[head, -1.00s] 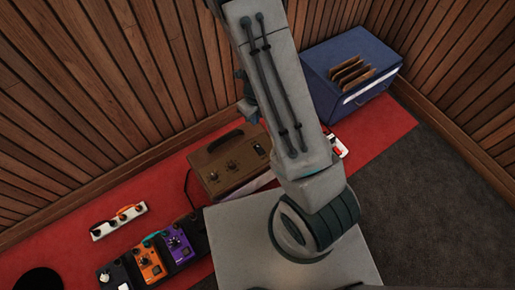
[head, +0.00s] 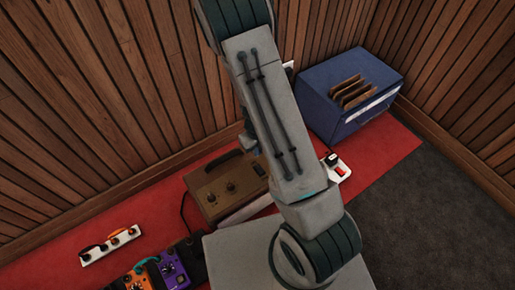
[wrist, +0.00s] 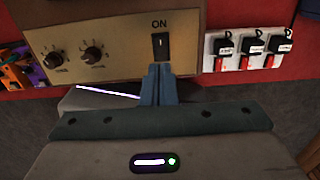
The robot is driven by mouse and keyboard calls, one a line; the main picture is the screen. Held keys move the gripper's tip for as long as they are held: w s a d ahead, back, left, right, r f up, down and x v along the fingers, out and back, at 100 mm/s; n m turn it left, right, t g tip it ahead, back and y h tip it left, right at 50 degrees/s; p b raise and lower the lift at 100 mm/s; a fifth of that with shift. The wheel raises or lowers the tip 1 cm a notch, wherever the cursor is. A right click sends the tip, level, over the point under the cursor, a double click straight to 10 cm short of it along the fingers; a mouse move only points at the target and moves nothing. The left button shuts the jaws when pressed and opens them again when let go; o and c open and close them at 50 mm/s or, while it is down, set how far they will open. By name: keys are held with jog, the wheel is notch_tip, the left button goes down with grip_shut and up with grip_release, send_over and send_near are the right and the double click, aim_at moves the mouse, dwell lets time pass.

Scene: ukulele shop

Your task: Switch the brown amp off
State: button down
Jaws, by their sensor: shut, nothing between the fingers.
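The brown amp (head: 222,187) stands on the red carpet, and my arm covers its right part in the head view. Its tan front panel (wrist: 120,66) fills the upper wrist view, with two dark knobs at left. A black rocker switch (wrist: 161,46) sits to their right under the word "ON"; which way it is tipped is hard to tell. My gripper (wrist: 158,68) is shut and empty. Its fingertips are just below the switch in the wrist view; whether they touch the panel is unclear.
A white power strip (wrist: 209,62) with black plugs and red switches lies right of the amp. Colored pedals (head: 172,268) and a white strip with cables (head: 110,246) lie to its left. A blue box (head: 345,97) stands at right. Wooden walls (head: 90,95) close the back.

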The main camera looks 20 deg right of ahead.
aim_at(257, 166)
notch_tip(257, 166, down, 9)
jog(key=b, duration=0.5)
jog(key=shift+d+r+p, duration=0.1)
jog(key=shift+r+p, duration=0.1)
jog(key=shift+p, duration=0.3)
jog(key=shift+w+a+f, duration=0.1)
jog(key=shift+a+f, duration=0.15)
jog(key=shift+d, duration=0.2)
jog(key=shift+s+d+r, duration=0.15)
jog(key=shift+s+r, duration=0.1)
jog(key=shift+s, duration=0.5)
jog(key=shift+r, duration=0.1)
notch_tip(257, 166, up, 14)
jog(key=w+p, duration=0.2)
jog(key=p, duration=0.8)
jog(key=shift+a, duration=0.3)
